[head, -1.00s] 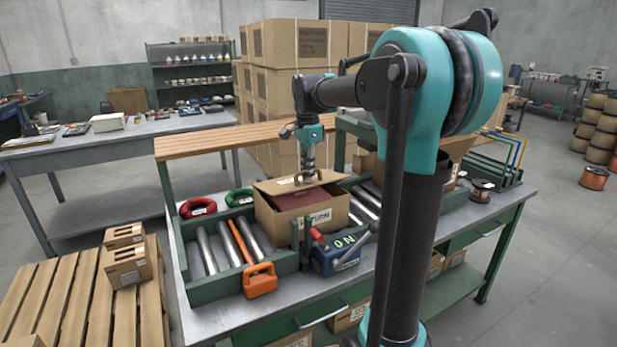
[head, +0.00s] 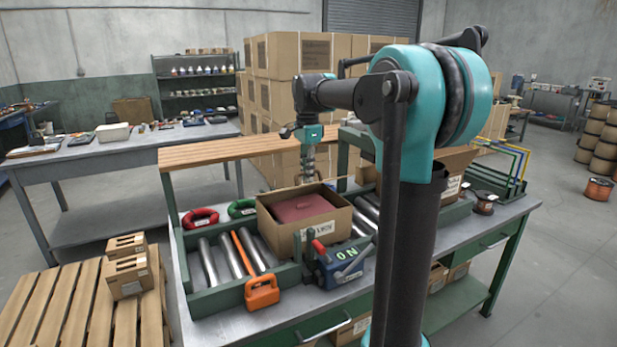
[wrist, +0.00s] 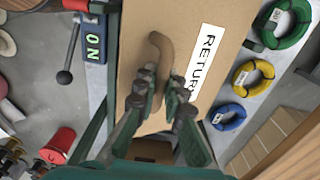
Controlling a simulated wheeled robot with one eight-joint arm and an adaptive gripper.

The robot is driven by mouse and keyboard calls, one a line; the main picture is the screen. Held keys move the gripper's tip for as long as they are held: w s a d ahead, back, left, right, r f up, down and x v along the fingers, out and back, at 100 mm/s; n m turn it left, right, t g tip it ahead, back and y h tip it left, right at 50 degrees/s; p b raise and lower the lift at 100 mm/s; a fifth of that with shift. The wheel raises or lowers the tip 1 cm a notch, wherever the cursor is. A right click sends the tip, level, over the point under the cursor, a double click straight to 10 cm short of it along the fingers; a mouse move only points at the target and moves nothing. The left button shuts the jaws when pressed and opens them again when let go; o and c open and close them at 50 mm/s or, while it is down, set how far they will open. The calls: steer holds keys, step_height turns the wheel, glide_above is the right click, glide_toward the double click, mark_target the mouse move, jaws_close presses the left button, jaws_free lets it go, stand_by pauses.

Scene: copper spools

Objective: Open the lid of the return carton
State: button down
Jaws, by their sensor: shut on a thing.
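The open return carton (head: 280,228) stands on the workbench in the head view, with a dark red item (head: 305,208) inside. My gripper (head: 308,176) is at the carton's back edge, and the rim partly hides its fingertips. In the wrist view my gripper (wrist: 160,92) is shut on a brown curved handle (wrist: 158,45) on a cardboard panel with a RETURN label (wrist: 200,62). This panel looks like the lid (wrist: 145,18). In the head view the lid is hardly visible behind the back rim, so its exact tilt is unclear.
A blue ON box (head: 338,268) with a lever stands in front of the carton. An orange padlock-shaped piece (head: 262,292) and a green tray (head: 212,292) of metal rods lie left. A wooden shelf (head: 225,150) runs behind. Coloured rings (wrist: 253,77) show in the wrist view.

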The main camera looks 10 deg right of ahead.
steer(key=shift+w+r, duration=0.1)
steer(key=shift+w+a+r, duration=0.2)
steer(key=shift+w+r, duration=0.25)
steer(key=shift+w+a+r, duration=0.15)
steer(key=shift+w+r, duration=0.25)
steer(key=shift+r, duration=0.05)
steer(key=c, duration=0.5)
jaws_free()
steer(key=shift+w+a+r, duration=0.1)
steer(key=shift+w+r, duration=0.2)
steer(key=shift+r, duration=0.7)
steer(key=shift+w+a+r, duration=0.1)
steer(key=shift+w+r, duration=0.25)
steer(key=shift+r, duration=0.65)
steer(key=shift+w+a+r, duration=0.1)
steer(key=shift+w+r, duration=0.2)
steer(key=shift+r, duration=0.7)
